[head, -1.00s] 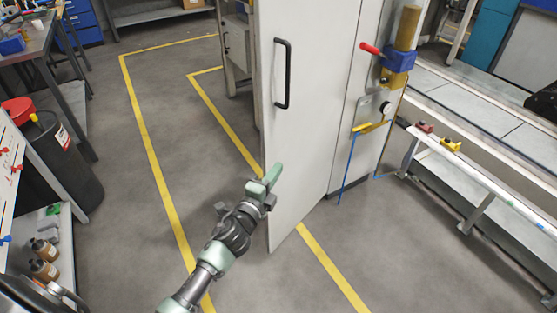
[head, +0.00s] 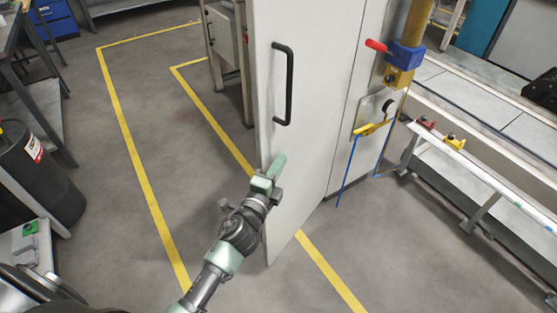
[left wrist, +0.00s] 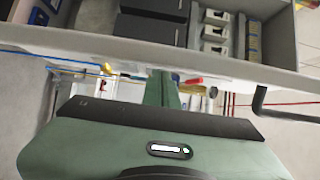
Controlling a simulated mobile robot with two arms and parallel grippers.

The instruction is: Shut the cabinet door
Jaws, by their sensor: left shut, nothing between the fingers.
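The cabinet door (head: 312,100) is a tall white panel with a black bar handle (head: 283,84) near its left edge. It stands open at an angle. My left gripper (head: 276,166) is shut and empty, its green fingertips overlapping the door's left edge below the handle. I cannot tell whether they touch. In the left wrist view the shut fingers (left wrist: 163,88) point at a pale edge running across the picture, with the black handle (left wrist: 268,103) at the right. Beyond that edge is a compartment with dark boxes. My right gripper is not in view.
A low bench (head: 470,172) stands farther right. A dark bin (head: 40,170) is at left. The floor between is clear.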

